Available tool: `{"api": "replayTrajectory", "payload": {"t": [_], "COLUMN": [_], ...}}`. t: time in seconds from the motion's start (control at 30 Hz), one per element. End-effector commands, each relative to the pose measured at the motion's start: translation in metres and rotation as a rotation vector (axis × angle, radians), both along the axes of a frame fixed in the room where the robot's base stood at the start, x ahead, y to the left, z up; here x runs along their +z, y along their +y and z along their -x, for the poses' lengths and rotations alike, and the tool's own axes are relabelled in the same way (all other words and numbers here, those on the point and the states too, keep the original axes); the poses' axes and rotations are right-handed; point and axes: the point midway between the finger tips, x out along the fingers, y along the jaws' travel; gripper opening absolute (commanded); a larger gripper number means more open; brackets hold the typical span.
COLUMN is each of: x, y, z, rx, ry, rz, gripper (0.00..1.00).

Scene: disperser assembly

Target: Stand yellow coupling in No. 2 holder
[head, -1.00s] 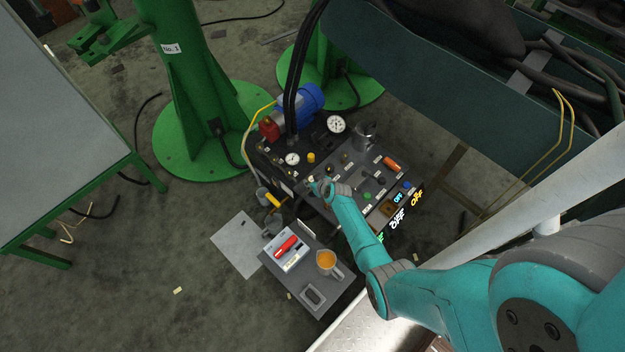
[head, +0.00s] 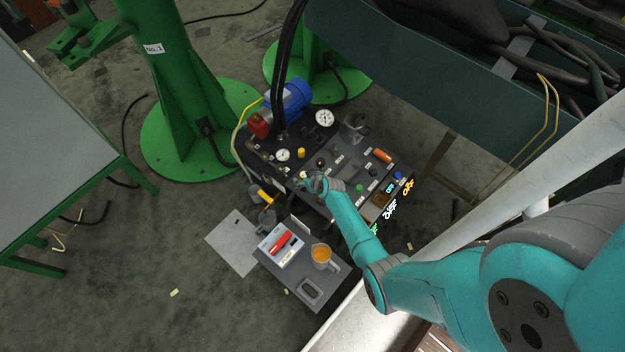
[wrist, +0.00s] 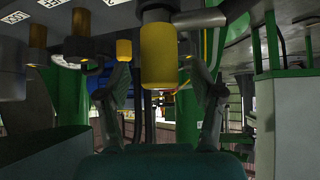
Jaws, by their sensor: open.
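In the wrist view a yellow cylinder (wrist: 158,55), which looks like the yellow coupling, stands out large at the top centre. My gripper (wrist: 162,95) is open, with one dark finger on each side of the picture below the cylinder. I cannot tell whether the fingers touch it. In the head view my teal arm reaches down to the dark panel, and the fingers of my gripper (head: 307,185) are mostly hidden by the wrist. A yellow piece (head: 266,199) shows left of the wrist. I cannot read a No. 2 holder label in any view.
The panel (head: 345,205) carries gauges, knobs and glowing switches. A green column (head: 170,90) and a table (head: 60,140) stand left.

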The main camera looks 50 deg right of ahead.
Motion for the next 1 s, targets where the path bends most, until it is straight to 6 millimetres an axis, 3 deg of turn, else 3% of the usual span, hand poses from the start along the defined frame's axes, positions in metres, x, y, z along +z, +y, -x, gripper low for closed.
{"api": "replayTrajectory", "payload": {"t": [0.6,1.0], "x": [0.062,0.076], "y": [0.014,0.017], "z": [0.061,0.075], "rx": [-0.003,-0.002], "ry": [-0.001,0.0], "rz": [0.0,0.001], "gripper": [0.66,0.66]}}
